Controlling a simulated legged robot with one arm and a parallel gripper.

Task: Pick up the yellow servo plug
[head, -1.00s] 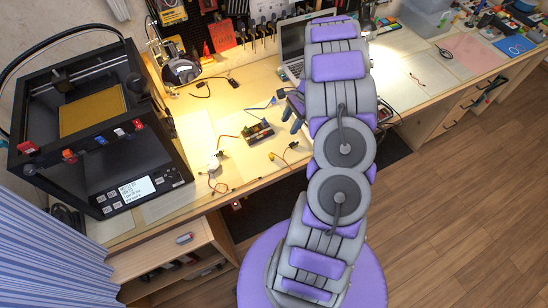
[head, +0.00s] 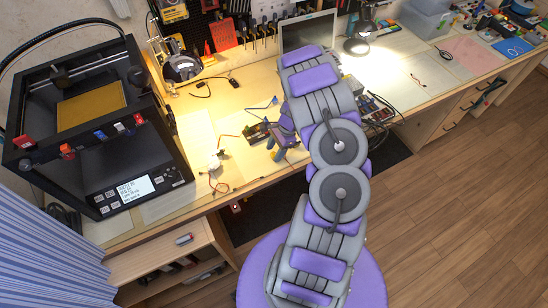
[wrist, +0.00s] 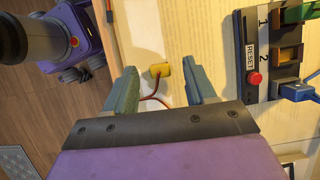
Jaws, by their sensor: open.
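The yellow servo plug (wrist: 160,70) lies on the workbench in the wrist view, with a thin dark red and orange wire trailing back from it. My gripper (wrist: 162,82) is open, its two grey-green fingers apart on either side of the plug in the picture. Nothing is between the fingers in their grip; I cannot tell how far above the bench they are. In the head view my gripper (head: 280,148) shows low over the bench near its front edge, and the plug is hidden behind my arm.
A numbered dark block with a red RESET button (wrist: 254,79) and a blue plug (wrist: 296,91) sits right of the gripper. It also shows in the head view (head: 256,133). A 3D printer (head: 95,130) stands left, a laptop (head: 308,32) and lit lamp (head: 358,45) behind.

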